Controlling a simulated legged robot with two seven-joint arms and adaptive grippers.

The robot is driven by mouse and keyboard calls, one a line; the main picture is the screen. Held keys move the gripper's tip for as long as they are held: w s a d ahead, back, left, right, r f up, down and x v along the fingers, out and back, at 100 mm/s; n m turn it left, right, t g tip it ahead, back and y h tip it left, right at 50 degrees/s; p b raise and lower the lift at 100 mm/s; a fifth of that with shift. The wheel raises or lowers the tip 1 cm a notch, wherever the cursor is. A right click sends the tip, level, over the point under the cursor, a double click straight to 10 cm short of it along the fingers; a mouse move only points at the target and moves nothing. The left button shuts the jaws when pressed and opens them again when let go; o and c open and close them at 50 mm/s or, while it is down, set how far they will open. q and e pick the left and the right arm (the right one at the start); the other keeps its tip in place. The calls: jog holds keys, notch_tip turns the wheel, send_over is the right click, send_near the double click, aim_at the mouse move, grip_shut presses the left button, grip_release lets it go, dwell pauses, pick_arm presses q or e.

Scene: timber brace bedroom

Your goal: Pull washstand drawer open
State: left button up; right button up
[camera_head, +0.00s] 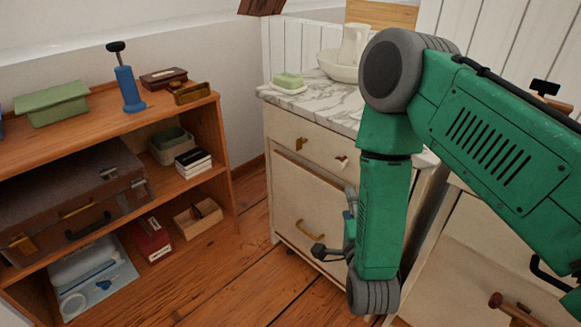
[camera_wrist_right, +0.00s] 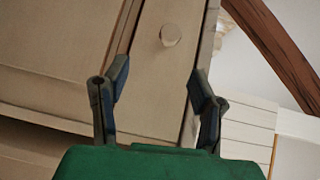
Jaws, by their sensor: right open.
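The cream washstand (camera_head: 283,183) has a marble top and a shallow upper drawer (camera_head: 320,153). The drawer front looks flush and closed. A pale round knob (camera_wrist_right: 171,35) also shows in the right wrist view on a narrow cream panel, beyond and between the fingertips. My right gripper (camera_head: 335,226) is in front of the washstand, below the drawer knob, partly hidden by my green arm. Its fingers (camera_wrist_right: 160,79) are spread and empty, apart from the knob. My left gripper is not in view.
A larger front with a brass handle (camera_head: 309,230) lies below the drawer. A soap dish (camera_head: 289,84) and a bowl with a pitcher (camera_head: 345,65) stand on top. A wooden shelf (camera_head: 225,150) with boxes stands left. Wooden floor lies clear between them.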

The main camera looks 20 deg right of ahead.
aim_at(339, 167)
jog(key=shift+m, duration=0.4)
jog(key=b+x, duration=0.1)
jog(key=x, duration=0.3)
jog(key=r+b+x, duration=0.1)
jog(key=x, duration=0.4)
jog(key=b+x, duration=0.1)
jog(key=x, duration=0.4)
jog(key=shift+w+a+r, duration=0.2)
jog(key=shift+w+a, duration=0.05)
jog(key=shift+w, duration=0.1)
grip_shut()
